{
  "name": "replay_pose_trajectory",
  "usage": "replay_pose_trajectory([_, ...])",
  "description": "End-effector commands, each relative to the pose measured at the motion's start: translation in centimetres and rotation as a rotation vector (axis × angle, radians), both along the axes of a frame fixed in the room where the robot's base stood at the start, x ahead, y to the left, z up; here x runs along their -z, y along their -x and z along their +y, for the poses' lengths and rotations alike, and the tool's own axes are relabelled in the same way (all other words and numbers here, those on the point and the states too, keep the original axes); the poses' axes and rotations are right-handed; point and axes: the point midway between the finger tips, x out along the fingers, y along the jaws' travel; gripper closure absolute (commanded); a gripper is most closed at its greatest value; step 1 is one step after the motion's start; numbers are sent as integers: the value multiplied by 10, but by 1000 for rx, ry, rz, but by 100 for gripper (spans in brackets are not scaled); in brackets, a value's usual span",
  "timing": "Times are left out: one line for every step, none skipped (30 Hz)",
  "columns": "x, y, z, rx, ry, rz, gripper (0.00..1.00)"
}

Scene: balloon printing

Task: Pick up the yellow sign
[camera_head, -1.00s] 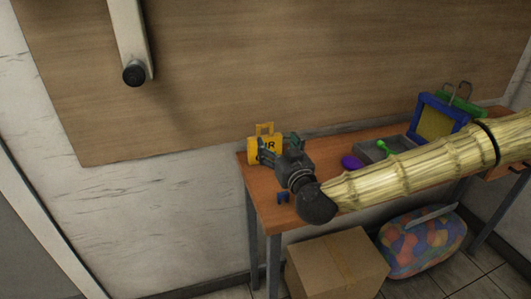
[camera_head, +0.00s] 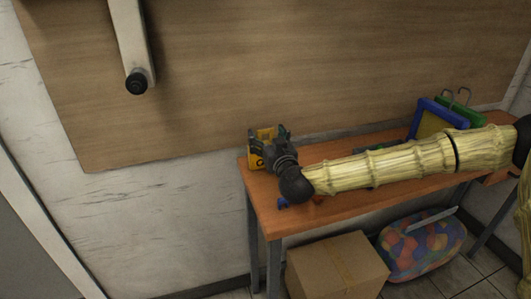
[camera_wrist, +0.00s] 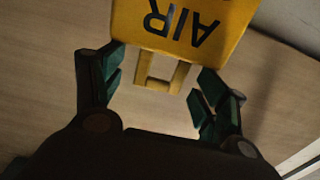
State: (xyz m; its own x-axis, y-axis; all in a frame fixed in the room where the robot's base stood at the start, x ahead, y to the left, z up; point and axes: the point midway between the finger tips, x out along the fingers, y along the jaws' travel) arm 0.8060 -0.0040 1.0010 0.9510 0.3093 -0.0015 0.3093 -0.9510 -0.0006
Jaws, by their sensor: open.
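The yellow sign (camera_head: 254,160) stands at the left end of the wooden table, near the wall, partly hidden behind my gripper (camera_head: 270,138). In the wrist view the sign (camera_wrist: 190,22) appears upside down with dark letters reading "AIR", and its yellow handle loop (camera_wrist: 160,72) points down toward my palm. My gripper (camera_wrist: 160,78) is open. Its two green-padded fingers stand on either side of the handle, with visible gaps, and I see no contact.
The table (camera_head: 330,205) also holds a blue frame (camera_head: 428,112) and a green item (camera_head: 466,108) at the right. Below are a cardboard box (camera_head: 338,268) and a bag of coloured balls (camera_head: 422,243). A wooden board (camera_head: 300,60) covers the wall behind.

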Motion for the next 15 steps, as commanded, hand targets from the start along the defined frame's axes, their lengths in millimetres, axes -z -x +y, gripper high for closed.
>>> replay_pose_trajectory([-1, -6, 2, 2, -1, -1, 27])
replay_pose_trajectory([-1, -9, 2, 2, -1, -1, 27])
replay_pose_trajectory([0, -11, 3, 1, -1, 0, 27])
replay_pose_trajectory([-1, -13, 4, 0, 0, 0, 27])
replay_pose_trajectory([-1, -14, 4, 0, 0, -1, 27])
replay_pose_trajectory([-1, -15, 4, 1, 0, -1, 27])
replay_pose_trajectory([-1, -16, 4, 1, -1, -2, 27])
replay_pose_trajectory([-1, -16, 4, 1, -1, -2, 27])
replay_pose_trajectory([-1, -16, 4, 1, 0, -2, 27])
replay_pose_trajectory([-1, -16, 5, 1, 0, -2, 27])
replay_pose_trajectory([-1, -16, 5, 1, 0, -2, 27])
replay_pose_trajectory([-1, -16, 5, 1, 0, -2, 27])
replay_pose_trajectory([-1, -16, 5, 1, 0, -2, 27])
replay_pose_trajectory([-1, -16, 5, 1, 0, -2, 29])
replay_pose_trajectory([-1, -16, 5, 0, 0, -2, 36])
